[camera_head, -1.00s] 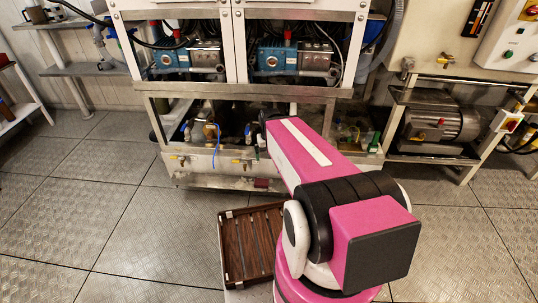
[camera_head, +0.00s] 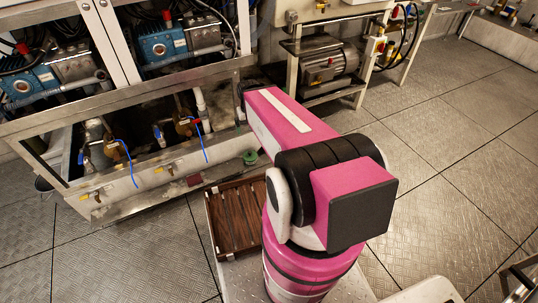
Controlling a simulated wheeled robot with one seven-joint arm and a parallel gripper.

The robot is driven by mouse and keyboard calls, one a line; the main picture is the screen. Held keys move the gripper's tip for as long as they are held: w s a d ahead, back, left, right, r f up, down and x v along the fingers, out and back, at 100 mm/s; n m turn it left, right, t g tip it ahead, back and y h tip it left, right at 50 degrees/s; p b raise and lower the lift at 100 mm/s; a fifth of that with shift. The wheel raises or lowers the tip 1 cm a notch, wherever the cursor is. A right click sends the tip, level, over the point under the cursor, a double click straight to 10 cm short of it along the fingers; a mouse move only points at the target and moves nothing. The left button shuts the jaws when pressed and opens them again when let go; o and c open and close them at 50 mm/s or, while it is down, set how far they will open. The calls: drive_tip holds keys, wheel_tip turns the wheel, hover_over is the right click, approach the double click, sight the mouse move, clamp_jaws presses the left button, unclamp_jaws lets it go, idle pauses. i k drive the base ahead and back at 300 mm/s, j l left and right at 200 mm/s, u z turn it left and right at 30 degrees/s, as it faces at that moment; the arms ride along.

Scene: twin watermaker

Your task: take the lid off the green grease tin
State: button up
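A small green round object (camera_head: 250,158), which looks like the green grease tin, sits at the right end of the metal ledge under the blue pumps. It is small in the picture, and I cannot tell its lid apart from its body. My pink arm reaches forward and up to the right of it in the picture. My gripper is not visible; the far end of the arm is hidden behind its own pink link.
A blue pump (camera_head: 160,46) and another (camera_head: 28,82) sit in the white frame above the ledge. A grey motor (camera_head: 330,65) stands on a rack behind my arm. An empty brown slatted tray (camera_head: 236,218) lies beside my arm's base.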

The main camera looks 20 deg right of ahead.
sight(248, 156)
drive_tip(key=l+u, duration=0.6)
drive_tip(key=u, duration=0.2)
drive_tip(key=l+u, duration=0.4)
drive_tip(key=k+l, duration=0.1)
drive_tip(key=l, duration=0.3)
drive_tip(key=l+u, duration=0.15)
drive_tip(key=l, duration=0.25)
drive_tip(key=k+l, duration=0.15)
drive_tip(key=l, duration=0.25)
drive_tip(key=k+l+u, duration=0.15)
drive_tip(key=l, duration=0.25)
